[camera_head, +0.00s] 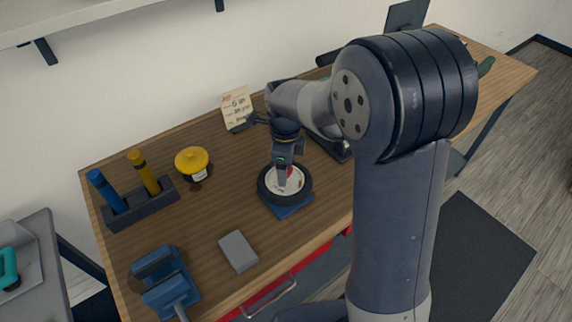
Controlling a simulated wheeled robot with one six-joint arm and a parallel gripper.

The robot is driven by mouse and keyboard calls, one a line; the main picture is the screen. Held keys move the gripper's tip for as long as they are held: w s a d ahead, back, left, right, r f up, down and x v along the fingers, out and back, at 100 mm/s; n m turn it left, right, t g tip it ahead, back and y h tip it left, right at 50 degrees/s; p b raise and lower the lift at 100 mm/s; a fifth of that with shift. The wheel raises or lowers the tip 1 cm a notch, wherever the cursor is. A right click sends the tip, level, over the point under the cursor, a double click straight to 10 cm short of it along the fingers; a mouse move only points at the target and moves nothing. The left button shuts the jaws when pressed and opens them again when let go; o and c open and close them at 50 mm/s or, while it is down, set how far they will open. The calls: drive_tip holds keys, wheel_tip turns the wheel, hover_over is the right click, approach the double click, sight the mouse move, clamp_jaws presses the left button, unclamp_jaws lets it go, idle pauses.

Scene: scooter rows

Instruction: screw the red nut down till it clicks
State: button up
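A small wheel with a black tyre (264,193) and a pale hub lies flat on a blue block (292,209) on the workbench. A small patch of red (290,171) shows at the hub, beside my gripper's fingers; it may be the red nut, but it is too small and too covered to be sure. My gripper (283,183) points down over the middle of the wheel, with its tips at the hub. Whether the fingers are open or shut on the nut cannot be made out.
A grey block (238,251) and a blue vise (170,289) are near the front edge. A yellow-lidded jar (192,161), a rack (141,204) with blue and yellow tools, and a note card (236,106) stand behind. My arm hides much of the right side.

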wheel_tip(320, 180, up, 11)
drive_tip(key=b, duration=0.1)
idle(0.3)
drive_tip(key=n+p, duration=0.5)
drive_tip(key=n, duration=1.6)
drive_tip(key=shift+f+n, duration=0.1)
drive_tip(key=shift+n, duration=0.3)
